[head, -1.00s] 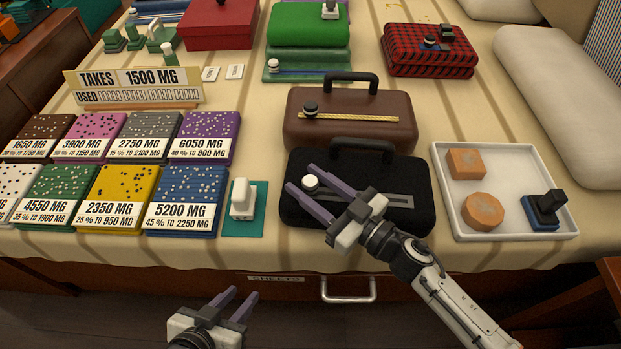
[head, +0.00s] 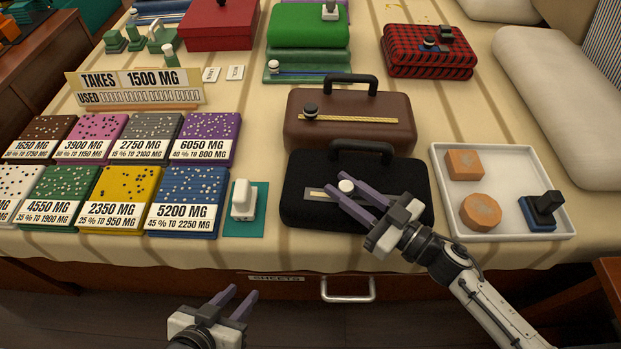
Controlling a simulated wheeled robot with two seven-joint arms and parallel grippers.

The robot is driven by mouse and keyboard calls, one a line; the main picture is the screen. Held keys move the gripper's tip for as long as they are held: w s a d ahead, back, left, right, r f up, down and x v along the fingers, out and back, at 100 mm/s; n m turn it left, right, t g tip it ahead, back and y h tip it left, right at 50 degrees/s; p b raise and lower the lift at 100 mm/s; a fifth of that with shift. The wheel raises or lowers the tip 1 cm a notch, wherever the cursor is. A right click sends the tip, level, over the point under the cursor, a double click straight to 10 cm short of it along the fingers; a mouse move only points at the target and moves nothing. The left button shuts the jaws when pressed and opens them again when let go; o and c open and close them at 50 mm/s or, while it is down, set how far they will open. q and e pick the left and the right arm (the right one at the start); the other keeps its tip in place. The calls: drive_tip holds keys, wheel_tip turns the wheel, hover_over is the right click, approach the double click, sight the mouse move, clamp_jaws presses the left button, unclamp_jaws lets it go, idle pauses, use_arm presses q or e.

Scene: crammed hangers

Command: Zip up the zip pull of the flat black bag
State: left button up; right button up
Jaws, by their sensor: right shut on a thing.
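The flat black bag (head: 300,205) lies on the table in front of the brown case, with its black handle at the back. Its zip pull (head: 346,186), a white round knob, sits left of the middle of the zip track (head: 314,194). The track's left end shows pale; my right gripper hides much of the rest. My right gripper (head: 343,190) is shut on the zip pull, with one purple finger on each side of it. My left gripper (head: 240,294) is open and empty, in front of the table's front edge.
A brown case (head: 350,135) with a dark knob stands just behind the black bag. A white tray (head: 500,230) with orange blocks and a blue-black piece is to the right. A teal mat (head: 259,222) with a white piece lies to the left, beside several dotted blocks.

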sight(383, 194)
drive_tip(key=d, duration=0.6)
drive_tip(key=shift+s+f, duration=0.1)
drive_tip(key=shift+s, duration=0.2)
drive_tip(key=shift+d, duration=0.65)
drive_tip(key=shift+d, duration=0.15)
drive_tip(key=d, duration=0.5)
drive_tip(key=shift+s+d+p, duration=0.1)
drive_tip(key=shift+s+p, duration=0.2)
drive_tip(key=o, duration=1.1)
drive_tip(key=shift+d, duration=0.1)
drive_tip(key=shift+o, duration=0.2)
